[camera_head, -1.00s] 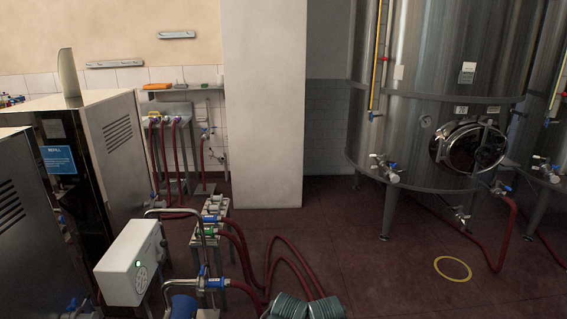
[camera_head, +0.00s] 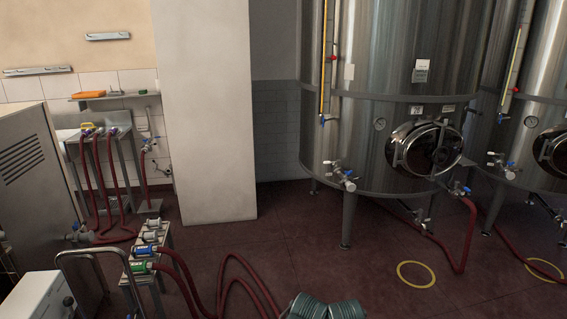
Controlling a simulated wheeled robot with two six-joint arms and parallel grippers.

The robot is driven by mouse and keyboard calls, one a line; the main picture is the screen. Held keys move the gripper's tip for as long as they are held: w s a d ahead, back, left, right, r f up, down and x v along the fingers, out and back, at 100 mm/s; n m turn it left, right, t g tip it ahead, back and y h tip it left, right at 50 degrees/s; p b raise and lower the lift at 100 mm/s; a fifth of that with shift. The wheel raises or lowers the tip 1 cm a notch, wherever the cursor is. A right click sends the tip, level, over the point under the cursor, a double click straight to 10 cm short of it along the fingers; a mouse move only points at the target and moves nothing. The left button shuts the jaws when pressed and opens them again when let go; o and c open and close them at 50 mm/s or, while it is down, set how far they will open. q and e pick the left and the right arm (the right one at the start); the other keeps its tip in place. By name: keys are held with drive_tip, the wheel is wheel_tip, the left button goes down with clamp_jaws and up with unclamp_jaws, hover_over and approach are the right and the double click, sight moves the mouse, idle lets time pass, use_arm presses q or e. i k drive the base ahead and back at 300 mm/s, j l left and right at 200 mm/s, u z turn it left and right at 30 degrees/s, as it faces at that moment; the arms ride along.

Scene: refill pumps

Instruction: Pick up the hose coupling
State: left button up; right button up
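Several hose couplings lie on a small metal stand (camera_head: 165,262) at the lower left. One has a blue collar (camera_head: 144,251) and one in front of it has a green collar (camera_head: 141,267). Paler fittings (camera_head: 152,229) sit at the stand's far end. Red hoses (camera_head: 232,262) run from the stand across the floor. More coloured hose ends hang on a rack (camera_head: 70,137) at the back left. I cannot tell which coupling the task means. Neither of my grippers is in view.
A white pillar (camera_head: 208,110) stands behind the stand. Large steel tanks (camera_head: 385,60) with valves and hoses stand at the right. A bent metal handle (camera_head: 85,255) and a white box (camera_head: 40,296) are at the lower left. The red floor (camera_head: 330,235) is open between.

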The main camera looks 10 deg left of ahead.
sight(102, 130)
drive_tip(key=i+l+u, duration=0.1)
drive_tip(key=i+u, duration=0.25)
drive_tip(key=i, duration=0.35)
drive_tip(key=i+u, duration=0.35)
drive_tip(key=i, duration=1.25)
drive_tip(key=i+u, duration=0.1)
drive_tip(key=i, duration=0.8)
drive_tip(key=i+l+u, duration=0.1)
drive_tip(key=i, duration=0.75)
drive_tip(key=i+u, duration=0.15)
drive_tip(key=i, duration=0.45)
drive_tip(key=i+l+u, duration=0.1)
drive_tip(key=i, duration=0.5)
drive_tip(key=i+u, duration=0.65)
drive_tip(key=u, duration=0.15)
drive_tip(key=i+u, duration=1)
drive_tip(key=u, duration=0.15)
drive_tip(key=i+j+z, duration=0.15)
drive_tip(key=i, duration=0.15)
drive_tip(key=i+z, duration=0.1)
drive_tip(key=i, duration=0.25)
drive_tip(key=i+j+z, duration=0.1)
drive_tip(key=i+z, duration=0.25)
drive_tip(key=i+j+z, duration=0.15)
drive_tip(key=z, duration=0.2)
drive_tip(key=i+j+z, duration=0.3)
drive_tip(key=k, duration=0.05)
